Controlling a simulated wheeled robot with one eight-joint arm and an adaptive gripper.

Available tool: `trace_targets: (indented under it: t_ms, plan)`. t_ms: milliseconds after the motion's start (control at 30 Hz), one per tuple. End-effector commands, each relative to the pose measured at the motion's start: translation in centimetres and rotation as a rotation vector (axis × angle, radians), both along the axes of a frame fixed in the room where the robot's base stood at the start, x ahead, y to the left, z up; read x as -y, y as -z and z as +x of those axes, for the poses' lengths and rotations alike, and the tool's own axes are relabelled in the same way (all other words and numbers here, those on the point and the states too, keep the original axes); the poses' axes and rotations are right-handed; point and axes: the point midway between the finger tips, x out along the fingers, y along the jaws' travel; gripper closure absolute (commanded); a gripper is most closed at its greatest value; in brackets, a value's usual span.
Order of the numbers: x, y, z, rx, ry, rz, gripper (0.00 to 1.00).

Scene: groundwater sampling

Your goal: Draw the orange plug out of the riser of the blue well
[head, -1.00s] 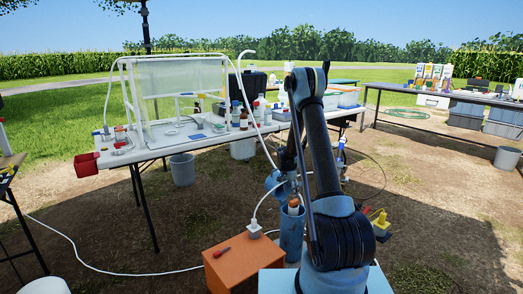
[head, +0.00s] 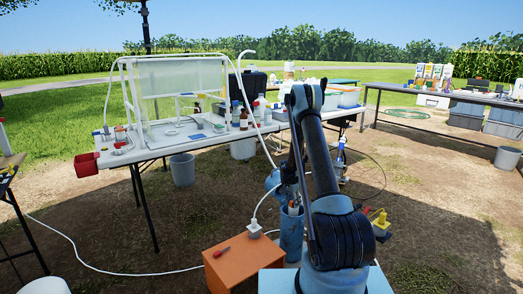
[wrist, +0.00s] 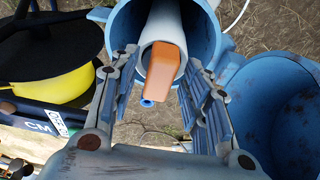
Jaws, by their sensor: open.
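The orange plug (wrist: 161,72) sits in the mouth of the white riser (wrist: 178,18), which stands inside the blue well casing (wrist: 126,22). In the wrist view my gripper (wrist: 162,60) is open, with one ribbed finger on each side of the plug. I cannot tell whether either finger touches it. In the head view the blue well (head: 291,238) stands beside the orange box, and my gripper (head: 291,198) is over its top, partly hiding the plug. A blue hollow cap (wrist: 285,100) hangs open to the right of the casing in the wrist view.
A black and yellow reel (wrist: 50,80) lies close on the left in the wrist view. The orange box (head: 240,262), with a red-handled tool on it, stands left of the well. A white cable crosses the ground. A cluttered table (head: 172,147) stands behind.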

Motion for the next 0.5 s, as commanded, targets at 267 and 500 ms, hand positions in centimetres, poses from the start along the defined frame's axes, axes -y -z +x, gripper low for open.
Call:
trace_targets:
  t_ms: [267,500]
  plan:
    - [0.00,-0.01,0.01,0.000,0.000,0.000,0.84]
    - [-0.02,-0.04,0.01,0.000,0.000,0.000,0.96]
